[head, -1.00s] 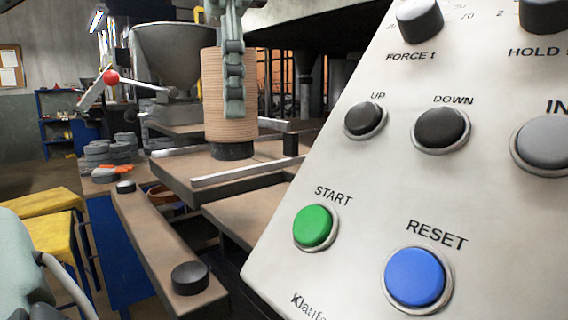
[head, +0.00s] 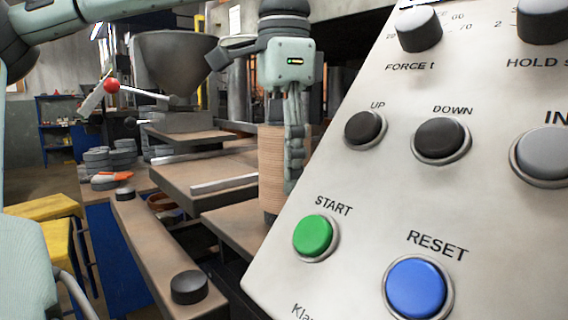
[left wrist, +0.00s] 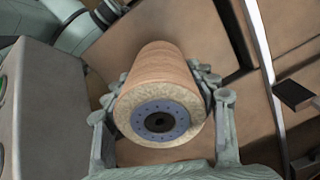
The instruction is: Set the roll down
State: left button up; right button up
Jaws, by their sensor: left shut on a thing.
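The roll (head: 270,165) is a tan, ribbed, upright stack, seen between the press table and the control panel. My left gripper (head: 284,178) comes down from above with its fingers around the roll, shut on it. In the left wrist view, the roll (left wrist: 158,75) shows a pale end with a blue-grey ring and dark centre, with the fingers (left wrist: 163,112) along both sides. The roll's foot is at the lower brown plate (head: 228,226); the panel edge partly hides it, so I cannot tell whether it touches. My right gripper is not in view.
The slanted control panel (head: 350,205) with buttons and knobs fills the right, close to the roll. A brown table (head: 185,178) with a metal bar (head: 224,184) is left of the roll. A hopper (head: 172,62) and stacked grey discs (head: 97,160) stand farther back.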

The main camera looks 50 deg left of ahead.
pick_arm(q)
jog(key=o, duration=1.6)
jog(key=shift+f, duration=0.1)
notch_tip(320, 180, up, 12)
jog(key=shift+r, duration=0.15)
